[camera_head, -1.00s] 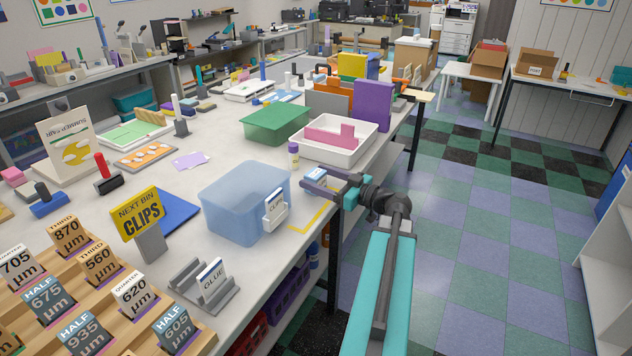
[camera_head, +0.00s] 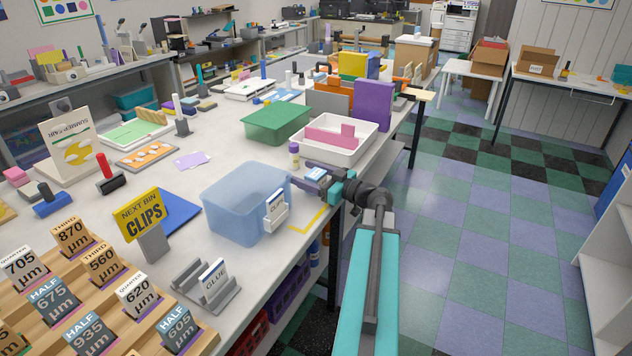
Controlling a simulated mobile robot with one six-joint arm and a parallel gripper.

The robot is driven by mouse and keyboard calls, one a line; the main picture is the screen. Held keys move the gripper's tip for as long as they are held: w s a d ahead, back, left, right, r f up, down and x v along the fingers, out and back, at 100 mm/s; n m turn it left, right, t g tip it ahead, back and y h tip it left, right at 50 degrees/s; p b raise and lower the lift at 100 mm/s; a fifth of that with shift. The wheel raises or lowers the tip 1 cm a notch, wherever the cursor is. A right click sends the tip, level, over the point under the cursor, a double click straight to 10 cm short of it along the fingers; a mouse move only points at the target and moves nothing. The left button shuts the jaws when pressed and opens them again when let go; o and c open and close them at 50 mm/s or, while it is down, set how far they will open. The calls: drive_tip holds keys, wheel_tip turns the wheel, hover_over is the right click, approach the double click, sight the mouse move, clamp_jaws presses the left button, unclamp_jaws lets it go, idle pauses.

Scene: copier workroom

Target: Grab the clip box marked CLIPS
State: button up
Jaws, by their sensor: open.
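A small white-and-blue box (camera_head: 316,174) stands near the table's right edge, just behind the yellow tape corner. I cannot read its label at this size, so I cannot confirm that it says CLIPS. My gripper (camera_head: 310,181) reaches in from the right at the box. Its jaws are open, with the box's top showing between or just behind the fingers. The fingers hide the box's lower part, and I cannot tell whether they touch it. A yellow sign (camera_head: 142,214) reading NEXT BIN CLIPS stands at the left, apart from the box.
A translucent blue bin (camera_head: 235,205) with a small card holder (camera_head: 275,210) stands left of my gripper. A white tray (camera_head: 335,151) with pink pieces and a small purple-capped bottle (camera_head: 294,155) stand behind. A GLUE card holder (camera_head: 211,282) is in front. Yellow tape (camera_head: 308,226) marks the table edge.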

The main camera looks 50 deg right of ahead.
sight(313, 178)
drive_tip(key=c, duration=1.2)
drive_tip(key=shift+r, duration=0.2)
drive_tip(key=shift+r+b, duration=0.4)
drive_tip(key=shift+r, duration=1.15)
drive_tip(key=s, duration=0.1)
drive_tip(key=s+a, duration=0.1)
drive_tip(key=s, duration=0.1)
drive_tip(key=s+a+b, duration=0.1)
drive_tip(key=s, duration=0.1)
drive_tip(key=shift+a+r, duration=0.15)
drive_tip(key=shift+a, duration=0.05)
drive_tip(key=shift+b, duration=0.9)
drive_tip(key=shift+d+b, duration=0.1)
drive_tip(key=shift+b, duration=0.25)
drive_tip(key=b, duration=0.5)
drive_tip(key=shift+s, duration=0.4)
drive_tip(key=s+a+b, duration=0.1)
drive_tip(key=b, duration=0.6)
drive_tip(key=shift+s+a+b, duration=0.15)
drive_tip(key=shift+s+b, duration=0.05)
drive_tip(key=shift+b, duration=0.1)
